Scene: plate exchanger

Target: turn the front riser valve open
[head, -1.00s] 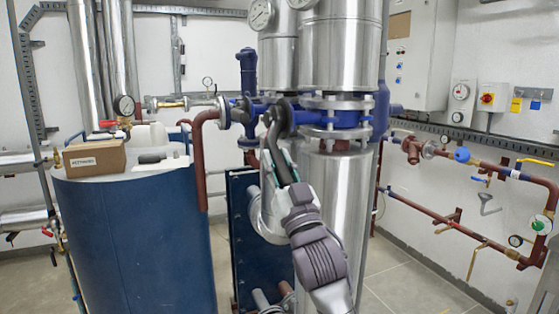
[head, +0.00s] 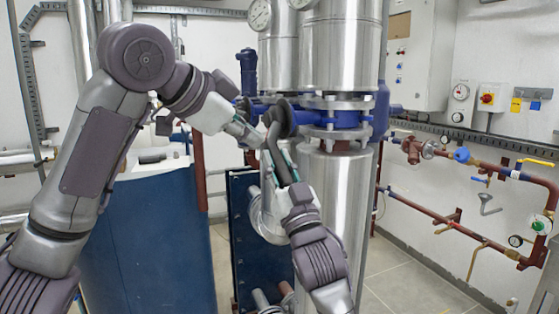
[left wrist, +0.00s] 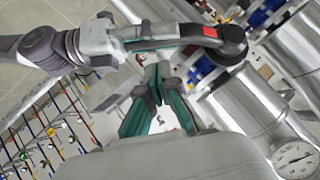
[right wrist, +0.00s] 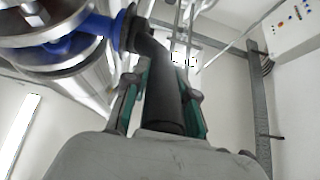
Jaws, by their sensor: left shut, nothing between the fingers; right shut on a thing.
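The front riser valve has a dark round hub (head: 284,118) and a black lever, on blue pipework beside the silver riser. The lever (head: 276,152) hangs downward, slightly tilted. My right gripper (head: 288,182) is shut around the lever from below. The right wrist view shows the dark lever (right wrist: 162,95) between its green-lined fingers (right wrist: 162,100). My left gripper (head: 258,137) is just left of the hub and lever, shut and empty.
The silver riser (head: 335,215) stands just right of the valve. A blue tank (head: 150,240) is at left, partly behind my left arm. A dark blue plate unit (head: 245,245) stands below the valve. Red-brown piping (head: 440,215) runs along the right wall.

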